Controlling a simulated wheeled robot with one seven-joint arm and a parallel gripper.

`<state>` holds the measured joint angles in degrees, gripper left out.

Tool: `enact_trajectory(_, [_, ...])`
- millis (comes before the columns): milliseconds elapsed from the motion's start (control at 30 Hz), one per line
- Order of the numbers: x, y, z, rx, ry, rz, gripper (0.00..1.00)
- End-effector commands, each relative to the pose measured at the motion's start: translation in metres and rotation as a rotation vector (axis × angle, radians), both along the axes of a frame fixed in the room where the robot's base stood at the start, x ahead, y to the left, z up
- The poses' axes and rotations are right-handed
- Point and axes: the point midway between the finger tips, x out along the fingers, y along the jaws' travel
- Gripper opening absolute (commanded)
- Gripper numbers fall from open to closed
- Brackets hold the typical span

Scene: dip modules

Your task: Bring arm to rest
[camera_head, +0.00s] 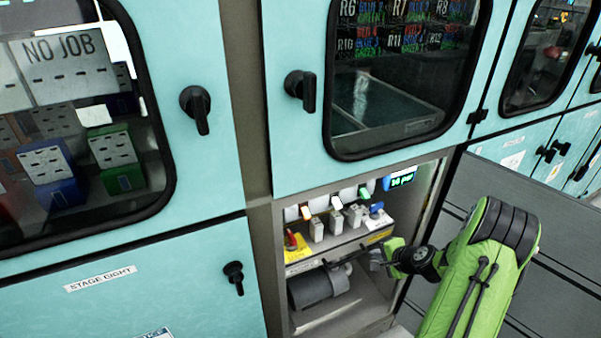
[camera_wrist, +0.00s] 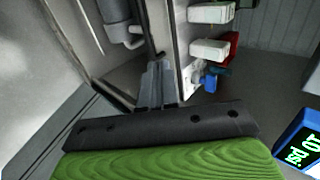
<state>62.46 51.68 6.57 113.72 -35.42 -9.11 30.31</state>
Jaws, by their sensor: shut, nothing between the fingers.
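My green arm (camera_head: 490,255) reaches in from the lower right in the head view, its wrist at the open cabinet bay. My gripper (camera_wrist: 157,72) shows in the wrist view as two grey fingers closed together, with nothing between them. In the head view the gripper's tips are small and dark in front of the bay, so their exact place is hard to tell. In the wrist view, white blocks (camera_wrist: 210,50) on a panel are right of the fingers. I cannot tell whether the fingers touch anything.
The open bay (camera_head: 345,315) holds a row of small switches, a red knob (camera_head: 290,240), a grey cylinder (camera_head: 318,287) and a lit gauge (camera_head: 403,177), reading 10 psi in the wrist view. Teal cabinet doors with black handles (camera_head: 300,88) surround it. Dark panels (camera_head: 560,265) lie right of the arm.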

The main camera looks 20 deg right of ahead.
Motion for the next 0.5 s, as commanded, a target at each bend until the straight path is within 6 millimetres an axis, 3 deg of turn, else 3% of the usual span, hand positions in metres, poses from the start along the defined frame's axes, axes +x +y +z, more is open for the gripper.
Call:
enact_trajectory(100, [0.001,0.002,0.003,-0.007,0.003,0.01,0.0])
enact_trajectory(167, [0.005,0.012,0.018,-0.035,0.015,0.057,0.0])
enact_trajectory(267, [0.015,0.049,0.069,-0.148,0.063,0.228,0.0])
enact_trajectory(333, [0.015,0.087,0.114,-0.255,0.11,0.382,0.0])
enact_trajectory(500, [-0.017,0.171,0.209,-0.504,0.204,0.695,0.0])
